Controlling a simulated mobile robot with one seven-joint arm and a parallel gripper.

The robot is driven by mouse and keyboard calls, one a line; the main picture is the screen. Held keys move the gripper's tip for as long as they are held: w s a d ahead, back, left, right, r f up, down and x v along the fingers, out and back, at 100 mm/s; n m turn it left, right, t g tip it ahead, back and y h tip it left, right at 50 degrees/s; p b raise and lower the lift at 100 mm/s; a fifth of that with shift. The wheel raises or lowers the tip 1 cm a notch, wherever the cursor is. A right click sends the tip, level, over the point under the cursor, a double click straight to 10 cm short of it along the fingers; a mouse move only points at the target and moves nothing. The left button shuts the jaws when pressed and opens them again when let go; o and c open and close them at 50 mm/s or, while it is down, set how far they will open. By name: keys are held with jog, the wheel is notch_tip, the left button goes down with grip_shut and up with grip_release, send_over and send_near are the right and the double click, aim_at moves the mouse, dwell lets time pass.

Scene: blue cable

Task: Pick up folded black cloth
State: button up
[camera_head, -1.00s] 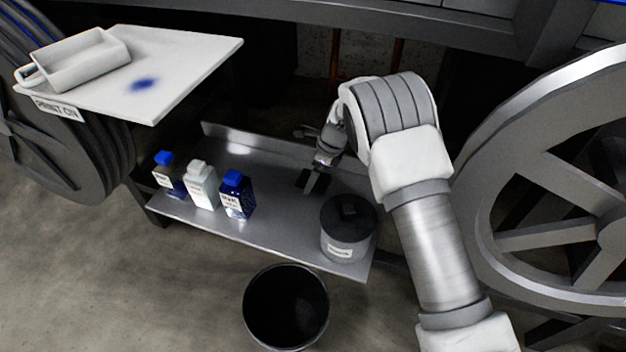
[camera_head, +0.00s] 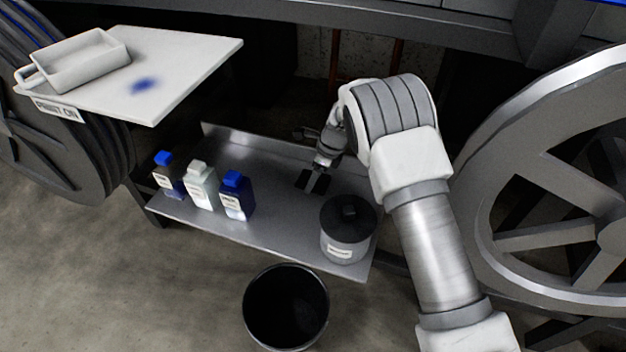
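A small dark patch, which looks like the folded black cloth (camera_head: 303,179), lies flat on the grey metal shelf (camera_head: 270,160) right of the bottles. My gripper (camera_head: 315,178) reaches down over it from the upper right. Its fingertips overlap the cloth in the picture and hide part of it. The fingers are too small and dark to tell whether they are open or shut, or whether they touch the cloth.
Three bottles (camera_head: 201,186) stand left on the shelf. A dark lidded tin (camera_head: 347,232) stands at its right front. A black bin (camera_head: 286,308) is on the floor. A white board (camera_head: 190,70) holds a tray (camera_head: 82,62). A large wheel (camera_head: 570,190) is at right.

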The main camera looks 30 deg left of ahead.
aim_at(309, 176)
jog(key=shift+r, duration=0.1)
notch_tip(309, 176, up, 4)
jog(key=shift+r+p, duration=0.25)
jog(key=shift+p, duration=0.6)
jog(key=d+r+p, duration=0.1)
jog(key=d+r, duration=0.2)
jog(key=d, duration=0.2)
jog(key=s+d+r+p, duration=0.1)
jog(key=d+r, duration=0.3)
jog(key=d, duration=0.2)
jog(key=shift+d+p, duration=0.3)
jog(key=shift+p, duration=0.05)
jog(key=shift+f, duration=0.1)
jog(key=o, duration=0.6)
jog(key=c, duration=0.4)
jog(key=shift+s, duration=0.1)
jog(key=shift+c, duration=0.2)
